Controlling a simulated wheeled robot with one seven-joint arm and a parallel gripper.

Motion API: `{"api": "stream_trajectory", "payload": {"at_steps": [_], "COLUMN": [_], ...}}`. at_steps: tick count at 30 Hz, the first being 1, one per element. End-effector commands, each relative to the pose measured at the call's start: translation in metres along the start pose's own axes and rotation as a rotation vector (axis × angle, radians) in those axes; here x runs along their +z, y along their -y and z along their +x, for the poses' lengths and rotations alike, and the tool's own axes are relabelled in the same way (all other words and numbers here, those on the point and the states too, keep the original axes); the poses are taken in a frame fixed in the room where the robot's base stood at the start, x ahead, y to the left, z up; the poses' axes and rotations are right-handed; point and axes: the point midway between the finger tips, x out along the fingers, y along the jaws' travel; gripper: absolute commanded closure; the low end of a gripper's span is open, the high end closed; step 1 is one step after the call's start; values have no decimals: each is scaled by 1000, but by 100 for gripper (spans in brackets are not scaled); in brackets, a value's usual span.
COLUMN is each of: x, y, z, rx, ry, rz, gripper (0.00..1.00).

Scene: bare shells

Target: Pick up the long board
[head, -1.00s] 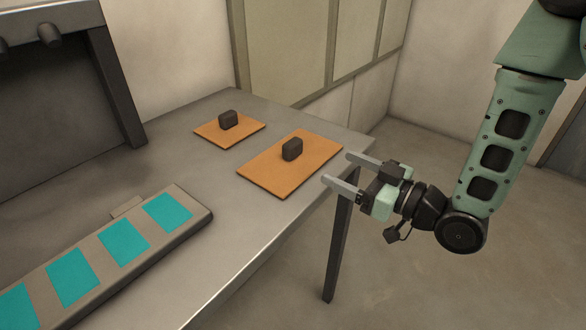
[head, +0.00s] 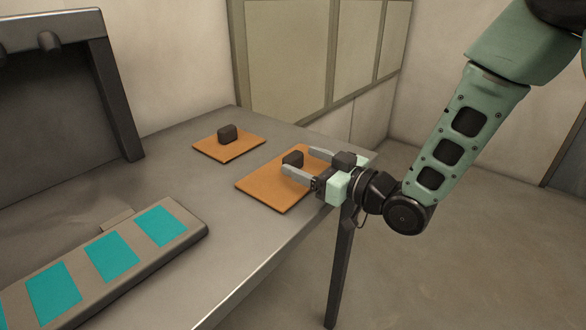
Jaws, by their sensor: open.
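Two orange boards lie flat on the grey table, each with a dark block-shaped handle on top. The longer board (head: 262,187) is the nearer one, by the table's right edge. Its dark handle (head: 292,158) stands near its middle. My gripper (head: 302,161) is open, with its two fingers reaching left over the longer board. The fingertips are close to the handle, one on the near side and one on the far side in the picture. I cannot tell whether they touch it. My gripper hides the right part of this board. The shorter board (head: 240,150) with its handle (head: 229,133) lies farther back.
A long grey bar with several teal panels (head: 110,257) lies at the front left of the table (head: 185,175). A dark upright frame (head: 115,90) stands at the back left. A wall with framed panels (head: 285,60) rises behind the table. Open floor lies to the right.

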Motion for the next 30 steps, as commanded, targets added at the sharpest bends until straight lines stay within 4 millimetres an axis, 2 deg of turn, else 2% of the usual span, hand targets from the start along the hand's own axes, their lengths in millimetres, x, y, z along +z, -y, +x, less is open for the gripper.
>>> {"api": "stream_trajectory", "payload": {"at_steps": [3,6,13,14,18,19,26,30], "x": [-1,0,0,0,0,0,0,-9], "y": [0,0,0,0,0,0,0,0], "z": [16,22,24,23,23,23,23,23], "rx": [-3,-1,0,0,0,0,0,0], "ry": [-1,1,0,0,0,0,-1,-3], "rz": [0,0,0,0,0,0,0,-2], "gripper": [29,29,29,35,74,80,80,80]}}
